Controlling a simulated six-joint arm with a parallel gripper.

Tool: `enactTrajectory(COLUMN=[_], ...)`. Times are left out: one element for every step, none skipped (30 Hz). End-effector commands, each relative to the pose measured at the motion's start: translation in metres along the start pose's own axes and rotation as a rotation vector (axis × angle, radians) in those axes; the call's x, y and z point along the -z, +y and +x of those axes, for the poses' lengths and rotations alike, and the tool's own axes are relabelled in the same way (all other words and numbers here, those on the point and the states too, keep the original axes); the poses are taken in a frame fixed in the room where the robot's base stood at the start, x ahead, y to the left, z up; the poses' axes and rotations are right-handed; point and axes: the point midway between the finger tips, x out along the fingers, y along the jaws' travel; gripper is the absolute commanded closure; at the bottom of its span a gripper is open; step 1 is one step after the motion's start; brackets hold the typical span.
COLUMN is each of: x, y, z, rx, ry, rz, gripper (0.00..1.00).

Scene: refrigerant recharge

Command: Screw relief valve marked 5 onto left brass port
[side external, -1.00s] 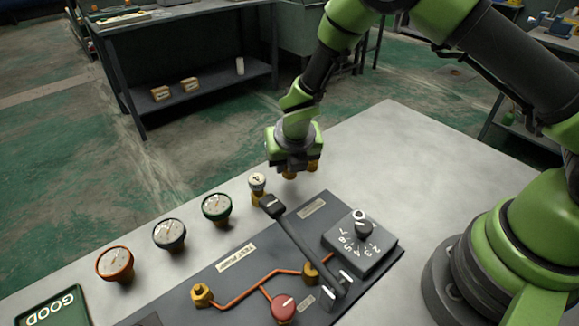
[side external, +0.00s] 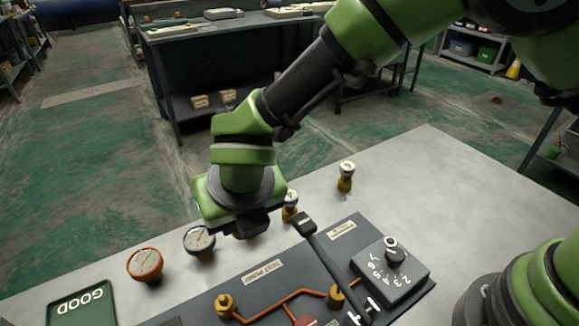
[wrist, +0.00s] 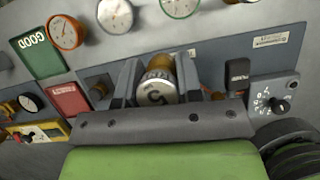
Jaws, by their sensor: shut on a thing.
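My gripper (wrist: 155,92) is shut on the relief valve marked 5 (wrist: 156,92), whose pale cap and brass body show between the fingers in the wrist view. The held valve's lower end is hidden.
A valve marked 4 (side external: 290,205) stands just right of the gripper, and another valve (side external: 345,177) farther right. Orange (side external: 145,265) and dark-rimmed (side external: 199,242) gauges stand left. A black-handled lever (side external: 335,270) and dial box (side external: 392,270) are on the panel. A green GOOD tray (side external: 60,318) lies left.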

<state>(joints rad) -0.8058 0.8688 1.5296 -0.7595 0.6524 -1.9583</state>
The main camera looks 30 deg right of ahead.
Motion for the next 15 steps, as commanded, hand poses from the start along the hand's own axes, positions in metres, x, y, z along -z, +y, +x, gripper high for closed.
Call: enactTrajectory(x=[0.013, 0.019, 0.026, 0.031, 0.035, 0.04, 0.043, 0.045, 0.048, 0.049, 0.05, 0.051, 0.052, 0.053, 0.054], y=[0.017, 0.025, 0.033, 0.039, 0.043, 0.048, 0.051, 0.053, 0.055, 0.056, 0.057, 0.057, 0.057, 0.057, 0.057], z=[-0.005, -0.007, -0.01, -0.012, -0.014, -0.016, -0.017, -0.018, -0.018, -0.018, -0.017, -0.015, -0.013, -0.011, -0.007], rx=[-0.017, -0.023, -0.031, -0.037, -0.041, -0.046, -0.048, -0.05, -0.053, -0.053, -0.054, -0.053, -0.053, -0.053, -0.054], ry=[0.0, 0.001, 0.002, 0.002, 0.002, 0.003, 0.004, 0.004, 0.005, 0.005, 0.005, 0.005, 0.004, 0.004, 0.004], rz=[-0.038, -0.054, -0.072, -0.083, -0.093, -0.104, -0.111, -0.116, -0.121, -0.124, -0.125, -0.127, -0.126, -0.126, -0.127], gripper=[0.9, 0.9, 0.9, 0.9, 0.9, 0.9, 0.9, 0.9, 0.9, 0.9, 0.9, 0.9, 0.9, 0.9, 0.9])
